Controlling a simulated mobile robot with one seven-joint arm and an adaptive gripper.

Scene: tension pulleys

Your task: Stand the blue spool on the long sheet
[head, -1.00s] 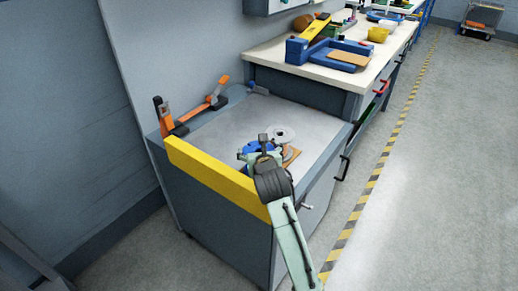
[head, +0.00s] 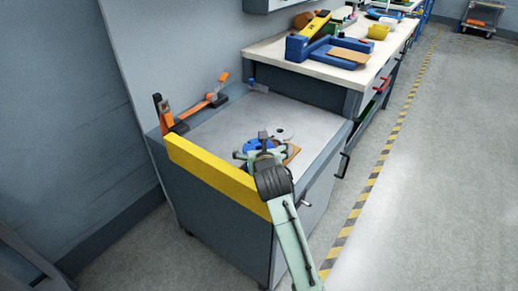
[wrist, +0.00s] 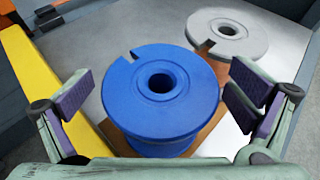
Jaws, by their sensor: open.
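The blue spool (wrist: 125,98) fills the middle of the wrist view, upright, with a central hole and a notch in its rim. It also shows in the head view (head: 253,145), partly behind my gripper (head: 262,153). My gripper is open, its purple-padded fingers on either side of the spool with gaps to it.
The grey bench top (head: 225,118) has a yellow rail (head: 210,175) along its near left edge. An orange clamp-like piece (head: 196,107) lies along the back left. Free bench top shows behind the spools. A second bench (head: 345,70) holds blue and yellow items.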

